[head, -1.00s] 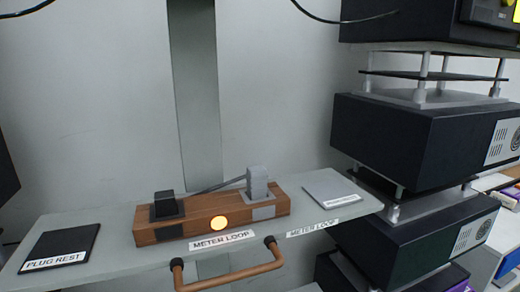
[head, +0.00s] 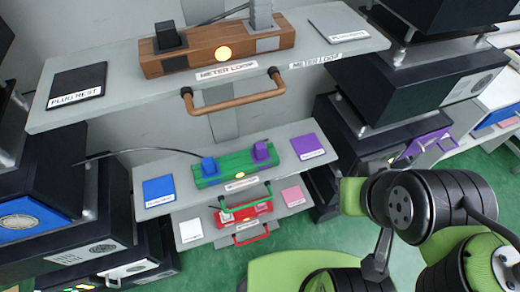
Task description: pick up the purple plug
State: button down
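The purple plug (head: 261,151) stands upright in the right part of a green block (head: 236,167) on the middle shelf in the head view. A blue plug (head: 208,166) stands in the same block to its left, with a dark cable running off to the left. A flat purple pad (head: 307,146) lies on the shelf right of the block, and a flat blue pad (head: 159,190) lies left of it. My green and black arm shows at the lower right, well apart from the purple plug. I cannot make out my gripper's fingers in this view.
The upper shelf (head: 120,109) overhangs behind, with a wooden block (head: 217,44) and a copper-coloured handle (head: 234,104) at its front. A lower shelf holds a red block (head: 243,213). Dark equipment stacks flank the shelves. Green floor (head: 215,262) is open in front.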

aim_at(260, 150)
jog(key=j+u, duration=0.3)
jog(key=j, duration=0.4)
jog(key=i+j+u, duration=0.1)
jog(key=j+u, duration=0.2)
jog(key=j, duration=0.45)
